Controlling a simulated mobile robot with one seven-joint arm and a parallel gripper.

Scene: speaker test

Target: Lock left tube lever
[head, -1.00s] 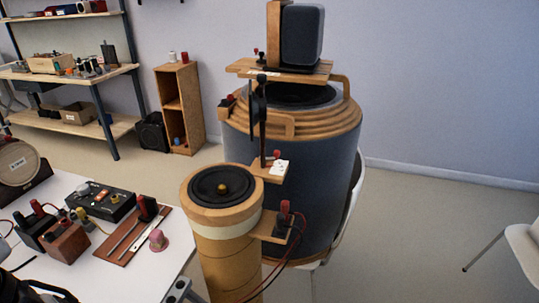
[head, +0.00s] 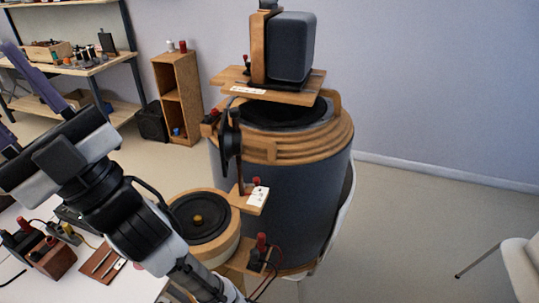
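The slim wooden tube (head: 216,249) with a black speaker cone (head: 200,217) on top stands in front of a wide dark drum (head: 285,185) with a wooden ring top. A dark, upright lever-like part (head: 231,140) stands beside the drum's left edge, above a small wooden bracket (head: 243,203) with a white label plate. I cannot tell whether this is the tube lever or whether it is locked. My arm comes in from the left and crosses in front of the slim tube's left side. Its far end leaves the bottom edge, so my gripper is not in view.
A lower bracket (head: 244,259) holds a red-capped terminal with wires. A boxy grey speaker (head: 291,47) sits on a board above the drum. A white table (head: 131,286) with electrical parts is at lower left. A white chair (head: 518,262) stands right, with open floor between.

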